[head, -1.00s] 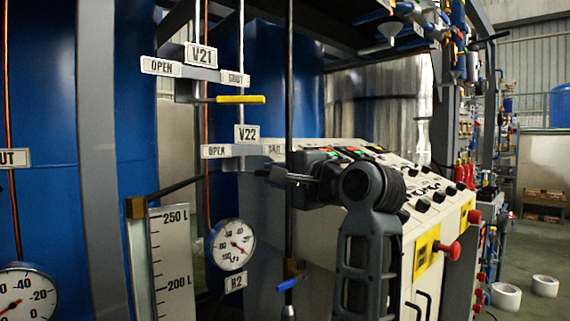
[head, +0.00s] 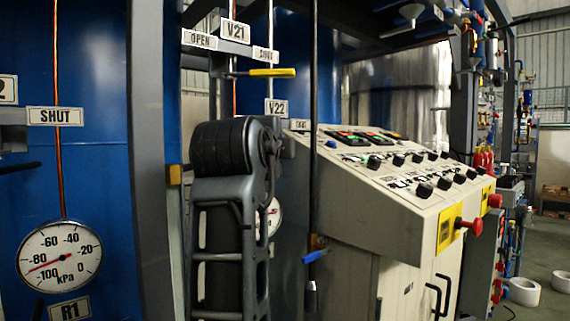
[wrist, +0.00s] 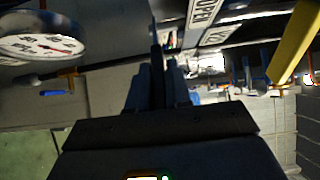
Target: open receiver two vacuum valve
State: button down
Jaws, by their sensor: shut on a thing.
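The V22 label (head: 276,107) hangs below the V21 valve's yellow lever (head: 270,72). A SHUT label (head: 299,125) shows to its right; my arm hides its OPEN side and the valve handle in the head view. In the wrist view the V22 label (wrist: 214,37) and OPEN label (wrist: 205,11) appear sideways, just right of my gripper. My gripper (wrist: 163,72) is shut on a dark, narrow thing, seemingly the V22 handle; the grip is too dark to see clearly. The R2 gauge (wrist: 40,46) is at the wrist view's upper left.
The control console (head: 400,200) with knobs and red buttons stands close right of my arm. A dark vertical pipe (head: 313,180) with a blue lever (head: 315,256) runs between them. The R1 gauge (head: 59,256) is at left.

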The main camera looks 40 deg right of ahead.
jog(key=shift+w+a+f+m+g+h+b, duration=0.1)
jog(key=shift+w+a+m+g+h+b, duration=0.3)
jog(key=shift+m+g+b, duration=0.3)
jog(key=shift+w+a+f+m+g+h+b, duration=0.2)
jog(key=shift+m+g+h+b, duration=0.3)
jog(key=shift+g+b, duration=0.4)
jog(key=shift+a+r, duration=0.1)
jog(key=shift+r, duration=0.1)
jog(key=c, duration=1.1)
grip_release()
jog(key=shift+c, duration=0.2)
